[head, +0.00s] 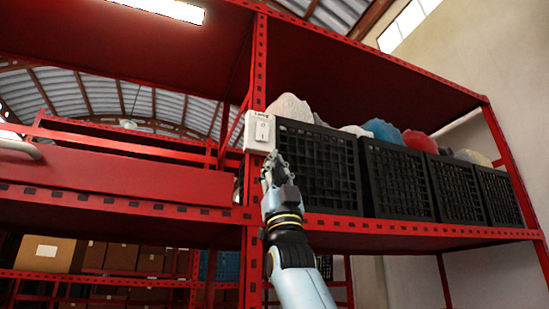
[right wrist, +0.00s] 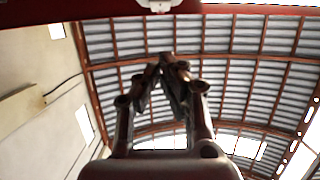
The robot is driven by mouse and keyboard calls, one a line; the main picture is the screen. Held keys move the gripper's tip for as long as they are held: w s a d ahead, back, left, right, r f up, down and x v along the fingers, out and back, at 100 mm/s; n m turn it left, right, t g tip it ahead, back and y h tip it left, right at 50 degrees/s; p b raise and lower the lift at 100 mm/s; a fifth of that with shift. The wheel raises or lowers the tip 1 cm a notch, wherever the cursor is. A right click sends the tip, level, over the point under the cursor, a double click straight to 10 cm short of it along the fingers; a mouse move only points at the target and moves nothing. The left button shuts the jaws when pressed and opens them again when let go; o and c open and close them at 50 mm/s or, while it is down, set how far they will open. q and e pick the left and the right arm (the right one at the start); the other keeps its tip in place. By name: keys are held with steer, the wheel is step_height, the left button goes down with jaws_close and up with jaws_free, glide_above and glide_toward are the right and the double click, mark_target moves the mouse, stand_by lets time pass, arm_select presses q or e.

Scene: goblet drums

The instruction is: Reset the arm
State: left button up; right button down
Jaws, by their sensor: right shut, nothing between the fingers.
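My right gripper (head: 274,168) is raised in front of the red rack, its fingertips pointing up. It is shut and empty, just below and right of a white switch box (head: 260,131) on the rack's upright. In the right wrist view the fingers of my right gripper (right wrist: 169,62) meet at the tips with nothing between them. A white piece (right wrist: 160,5) shows at the top edge there, above the fingertips. I cannot tell whether the gripper touches the box. My left gripper does not show.
Several black crates (head: 397,182) with stuffed bags stand on the red rack's shelf (head: 420,229), right of the gripper. A red shelf bay (head: 110,176) lies to the left. Cardboard boxes (head: 45,254) stand farther back, low at left. A bare wall (head: 480,60) is at right.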

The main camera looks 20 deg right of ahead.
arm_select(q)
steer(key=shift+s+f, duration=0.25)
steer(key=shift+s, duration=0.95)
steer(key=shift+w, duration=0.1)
